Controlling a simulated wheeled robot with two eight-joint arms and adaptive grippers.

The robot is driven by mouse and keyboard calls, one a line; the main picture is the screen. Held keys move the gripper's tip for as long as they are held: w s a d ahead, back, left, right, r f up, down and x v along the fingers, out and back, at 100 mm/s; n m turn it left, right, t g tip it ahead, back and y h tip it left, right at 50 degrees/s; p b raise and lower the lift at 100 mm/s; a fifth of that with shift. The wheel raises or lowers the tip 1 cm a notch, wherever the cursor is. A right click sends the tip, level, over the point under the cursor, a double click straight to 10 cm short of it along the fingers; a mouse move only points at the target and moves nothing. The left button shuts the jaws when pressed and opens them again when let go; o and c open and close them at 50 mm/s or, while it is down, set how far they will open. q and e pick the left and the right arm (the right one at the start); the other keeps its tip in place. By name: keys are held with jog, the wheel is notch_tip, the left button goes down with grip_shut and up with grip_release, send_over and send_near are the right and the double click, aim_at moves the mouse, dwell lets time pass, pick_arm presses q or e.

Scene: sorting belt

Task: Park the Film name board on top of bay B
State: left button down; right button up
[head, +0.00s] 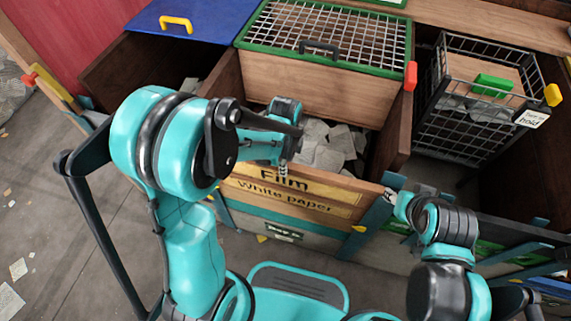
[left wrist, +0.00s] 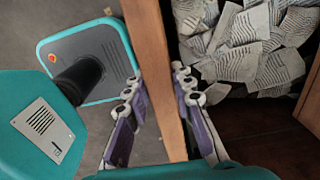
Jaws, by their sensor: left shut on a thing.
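The Film name board (head: 320,187) is a wooden plank with a yellow label, at the front of the paper-filled bay in the head view. It sits directly above the White paper board (head: 290,201). My left gripper (head: 284,163) is at its top edge. In the left wrist view the gripper (left wrist: 156,78) has its fingers on both sides of a wooden plank (left wrist: 150,35), shut on it. My right gripper (head: 391,193) is by a blue post at the right end of the boards; its jaw opening is unclear. I cannot tell which bay is B.
A green-framed mesh lid (head: 350,35) covers the box behind the paper. A blue lid (head: 190,17) lies at back left. A wire basket (head: 425,125) hangs at right. A bay label (head: 286,236), its letter unclear, is below the boards. Loose paper (head: 320,150) fills the bay.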

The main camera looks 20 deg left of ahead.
pick_arm(q)
jog(key=c, duration=1.2)
grip_release()
jog(key=shift+f, duration=0.1)
notch_tip(320, 180, up, 12)
jog(key=s+a+r+n+t, duration=0.1)
jog(key=s+a+n+t, duration=0.1)
jog(key=s+n, duration=0.3)
jog(key=s+a+r+n+t, duration=0.2)
jog(key=s+n+t, duration=0.3)
jog(key=n, duration=0.8)
jog(key=shift+s+a+r, duration=0.15)
jog(key=shift+a+r, duration=0.1)
jog(key=shift+a, duration=0.1)
